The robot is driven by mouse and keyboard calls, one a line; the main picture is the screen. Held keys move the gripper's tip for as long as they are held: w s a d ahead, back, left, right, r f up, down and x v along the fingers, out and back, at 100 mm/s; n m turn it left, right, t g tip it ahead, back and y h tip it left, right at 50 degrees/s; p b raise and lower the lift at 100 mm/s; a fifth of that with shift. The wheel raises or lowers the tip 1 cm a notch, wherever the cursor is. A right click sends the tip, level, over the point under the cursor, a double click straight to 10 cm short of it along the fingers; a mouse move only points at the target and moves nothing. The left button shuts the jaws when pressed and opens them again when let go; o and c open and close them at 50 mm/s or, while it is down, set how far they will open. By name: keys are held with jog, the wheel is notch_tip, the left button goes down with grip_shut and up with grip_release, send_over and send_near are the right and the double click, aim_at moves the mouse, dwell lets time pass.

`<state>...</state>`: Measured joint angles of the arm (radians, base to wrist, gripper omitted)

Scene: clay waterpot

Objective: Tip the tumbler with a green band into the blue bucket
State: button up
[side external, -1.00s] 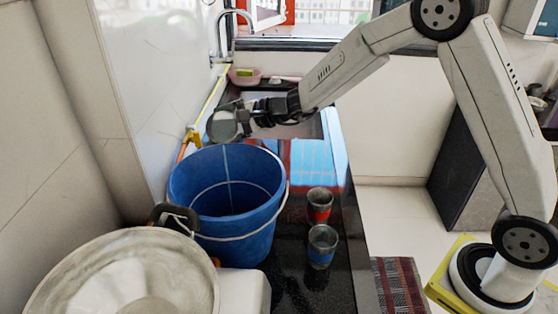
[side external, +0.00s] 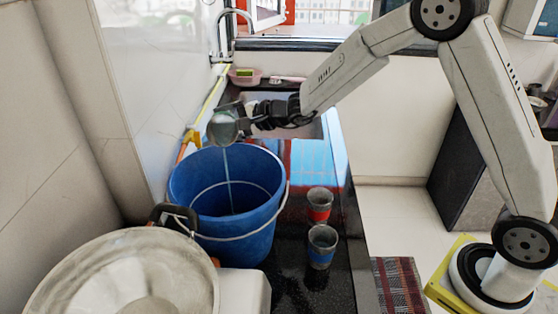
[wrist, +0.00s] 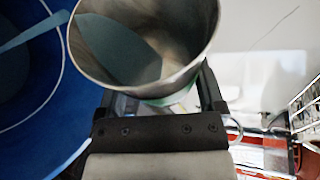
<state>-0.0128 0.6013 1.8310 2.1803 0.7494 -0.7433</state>
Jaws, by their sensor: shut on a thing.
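The metal tumbler (side external: 222,130) is held tilted above the back rim of the blue bucket (side external: 245,225). A thin pale stream falls from its lip into the bucket. In the wrist view the tumbler (wrist: 190,40) shows grey liquid inside, and the stream runs left over the bucket (wrist: 50,120). A trace of green shows low on the tumbler; most of its band is hidden by my gripper. My gripper (side external: 242,122) is shut on the tumbler, with a finger on each side of it in the wrist view (wrist: 158,95).
A red-banded tumbler (side external: 319,204) and a blue-banded tumbler (side external: 321,246) stand on the dark counter right of the bucket. A big round metal pot (side external: 125,280) is at front left. A tap (side external: 222,35) and a pink dish (side external: 243,77) are at the back.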

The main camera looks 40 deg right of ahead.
aim_at(227, 113)
jog(key=shift+r, duration=0.15)
jog(key=shift+s+a+r+n+t, duration=0.1)
jog(key=shift+r+n+t, duration=0.2)
jog(key=shift+n, duration=0.1)
jog(key=shift+s+r+n, duration=0.1)
jog(key=shift+n, duration=0.2)
dwell(0.8)
jog(key=shift+a+r+n+t, duration=0.1)
jog(key=shift+r+n+t, duration=0.1)
jog(key=shift+n+t, duration=0.15)
jog(key=shift+r, duration=0.15)
jog(key=shift+r+m, duration=0.75)
jog(key=shift+r, duration=0.1)
jog(key=shift+w+d+f+m+g, duration=0.1)
jog(key=shift+w+d+m+g, duration=0.15)
jog(key=shift+g, duration=0.4)
jog(key=shift+f+m+g, duration=0.1)
jog(key=shift+m+g, duration=0.2)
jog(key=shift+m, duration=0.15)
